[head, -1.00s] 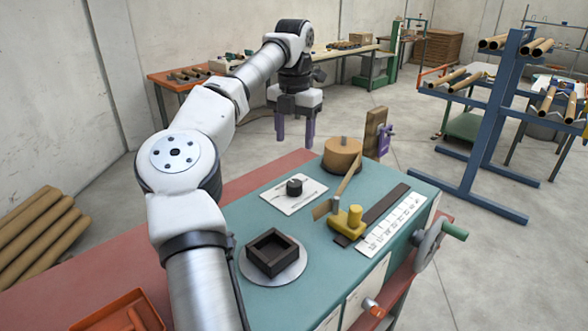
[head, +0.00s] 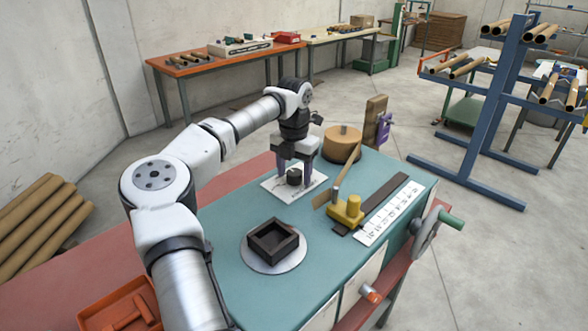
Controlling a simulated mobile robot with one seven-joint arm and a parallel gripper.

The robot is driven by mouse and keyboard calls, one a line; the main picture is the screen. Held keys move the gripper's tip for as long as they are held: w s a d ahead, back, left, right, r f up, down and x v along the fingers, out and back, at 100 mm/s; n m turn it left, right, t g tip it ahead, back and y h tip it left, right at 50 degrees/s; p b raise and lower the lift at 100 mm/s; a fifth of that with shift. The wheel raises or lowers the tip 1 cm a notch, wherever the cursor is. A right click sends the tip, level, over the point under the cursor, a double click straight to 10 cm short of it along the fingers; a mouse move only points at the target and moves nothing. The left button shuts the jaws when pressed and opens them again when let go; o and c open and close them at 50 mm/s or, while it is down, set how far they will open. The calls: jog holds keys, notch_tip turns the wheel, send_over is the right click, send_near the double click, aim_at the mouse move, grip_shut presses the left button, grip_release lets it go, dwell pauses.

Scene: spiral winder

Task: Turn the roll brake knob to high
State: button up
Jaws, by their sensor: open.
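The roll brake knob (head: 294,177) is a small black round knob on a white marked plate (head: 308,190) on the teal table top. My gripper (head: 294,178) points straight down at the knob with its two purple-grey fingers spread, one on each side of it. The fingertips are at about the knob's height; I cannot tell whether they touch it. The plate's markings are too small to read and partly hidden by the fingers.
A brown roll (head: 342,144) stands behind the knob, with a wooden strip running from it to a yellow block (head: 347,211). A white ruler (head: 390,212) lies to the right. A dark square frame (head: 272,241) sits on a round plate in front. A handwheel (head: 427,233) is at the right edge.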

jog(key=shift+f, duration=0.15)
jog(key=c, duration=1)
jog(key=shift+m, duration=0.4)
jog(key=shift+m+p, duration=0.45)
jog(key=shift+m, duration=0.45)
jog(key=m+p, duration=0.1)
jog(key=m, duration=0.3)
jog(key=shift+w+m, duration=0.1)
jog(key=shift+m, duration=0.2)
jog(key=m+p, duration=0.1)
jog(key=m, duration=0.5)
jog(key=shift+m, duration=0.3)
